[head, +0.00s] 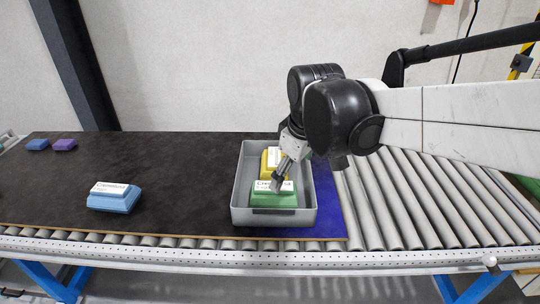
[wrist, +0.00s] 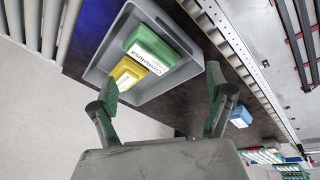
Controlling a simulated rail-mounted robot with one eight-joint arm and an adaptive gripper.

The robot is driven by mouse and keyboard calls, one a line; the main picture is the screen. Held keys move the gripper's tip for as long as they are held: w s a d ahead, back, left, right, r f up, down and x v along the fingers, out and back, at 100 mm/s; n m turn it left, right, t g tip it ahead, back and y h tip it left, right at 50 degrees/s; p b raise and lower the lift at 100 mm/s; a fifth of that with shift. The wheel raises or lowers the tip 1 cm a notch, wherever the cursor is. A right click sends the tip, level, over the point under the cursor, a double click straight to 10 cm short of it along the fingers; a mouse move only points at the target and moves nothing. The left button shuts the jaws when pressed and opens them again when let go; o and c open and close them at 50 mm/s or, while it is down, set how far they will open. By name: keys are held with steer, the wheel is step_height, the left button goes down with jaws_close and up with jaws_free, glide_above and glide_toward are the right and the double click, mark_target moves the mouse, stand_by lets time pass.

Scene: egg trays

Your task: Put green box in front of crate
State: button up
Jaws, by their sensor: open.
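The green box (head: 274,199), with a white label, sits inside the grey crate (head: 237,190), in its near part. In the wrist view the green box (wrist: 150,41) lies in the crate (wrist: 172,80) beside the yellow box (wrist: 127,72). My gripper (head: 277,184) appears over the green box in the head view, and hides part of its label. In the wrist view my gripper (wrist: 162,82) has its two fingers spread wide apart with nothing between them. Whether a fingertip touches the box I cannot tell.
The yellow box (head: 268,162) stands behind the green box in the crate. A blue box (head: 114,199) lies on the dark mat (head: 180,180) to the left. Small blue (head: 38,144) and purple (head: 65,145) boxes lie far left. A narrow strip lies before the crate.

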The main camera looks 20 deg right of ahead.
steer(key=s+f+m+t, duration=0.1)
steer(key=s+m+t, duration=0.2)
steer(key=s+m, duration=0.4)
steer(key=s, duration=0.4)
steer(key=shift+s, duration=0.4)
step_height(320, 180, down, 25)
steer(key=b, duration=2.5)
steer(key=shift+f, duration=0.2)
steer(key=shift+c, duration=0.5)
